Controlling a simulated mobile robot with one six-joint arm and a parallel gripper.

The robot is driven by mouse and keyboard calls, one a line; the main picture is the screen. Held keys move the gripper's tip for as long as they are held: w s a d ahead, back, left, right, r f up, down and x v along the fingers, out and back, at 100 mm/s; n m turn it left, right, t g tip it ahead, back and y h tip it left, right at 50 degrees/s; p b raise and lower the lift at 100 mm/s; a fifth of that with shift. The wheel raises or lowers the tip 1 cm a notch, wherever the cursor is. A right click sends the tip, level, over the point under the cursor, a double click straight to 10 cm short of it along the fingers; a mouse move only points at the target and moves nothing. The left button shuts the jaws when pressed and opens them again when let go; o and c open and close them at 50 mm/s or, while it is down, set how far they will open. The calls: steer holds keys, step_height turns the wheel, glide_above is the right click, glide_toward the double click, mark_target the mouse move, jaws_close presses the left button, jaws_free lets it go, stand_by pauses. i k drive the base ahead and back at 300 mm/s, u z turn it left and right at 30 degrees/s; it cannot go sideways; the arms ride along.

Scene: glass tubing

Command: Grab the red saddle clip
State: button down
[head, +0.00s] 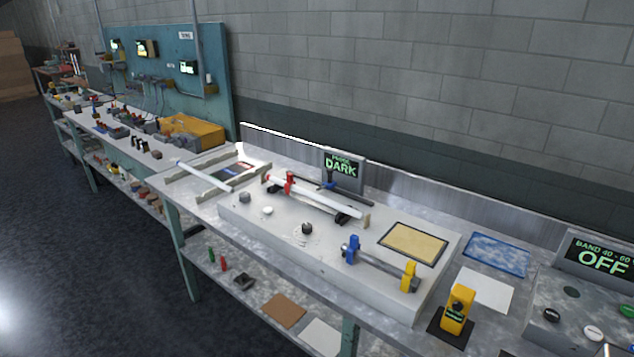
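A red clip (288,183), which looks like the red saddle clip, sits upright near the left end of a white tube (318,199). The tube lies on the raised white board (270,235) on the bench, with dark supports under it. A blue clip (351,249) and a yellow clip (408,276) stand at the two ends of a grey bar at the front right of the board. My gripper is not in view. Whether the red clip grips the tube or only rests around it is too small to tell.
A display reading DARK (344,170) stands behind the tube, with a dark rod before it. A tan mat (413,242) lies to the right. A yellow device (457,309) stands at the bench front. A rack with a pale tube (204,175) is at left. The floor at left is clear.

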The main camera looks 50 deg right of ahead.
mark_target(291, 180)
steer(key=u, duration=0.95)
steer(key=k, duration=0.1)
steer(key=z, duration=2.5)
steer(key=k, duration=0.9)
steer(key=u, duration=0.15)
steer(key=i, duration=0.9)
